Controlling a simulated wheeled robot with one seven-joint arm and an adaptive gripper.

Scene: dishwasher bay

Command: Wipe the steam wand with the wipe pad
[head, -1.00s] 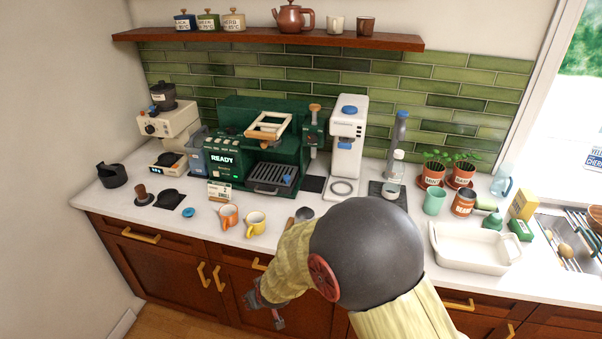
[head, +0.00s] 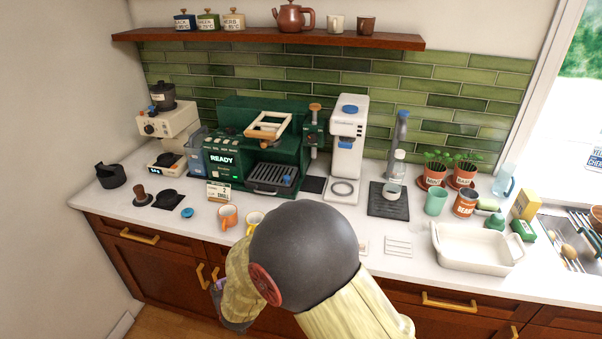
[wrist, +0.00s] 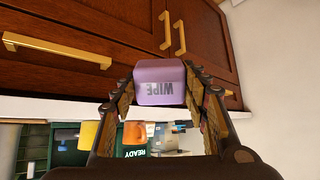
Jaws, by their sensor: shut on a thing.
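My gripper (wrist: 164,92) is shut on the purple wipe pad (wrist: 160,75), which reads WIPE upside down in the wrist view. In the head view the gripper (head: 228,310) is low in front of the cabinet doors, below the counter edge, partly hidden by my arm; a bit of the purple pad (head: 217,286) shows there. The green espresso machine (head: 222,170) stands at the back of the counter, its display reading READY. The pad is well apart from the machine.
An orange cup (head: 227,216) and a yellow cup (head: 254,220), partly hidden by my arm, stand before the machine. A small sign (head: 219,192) stands behind them. Brass cabinet handles (wrist: 60,50) are close to the gripper.

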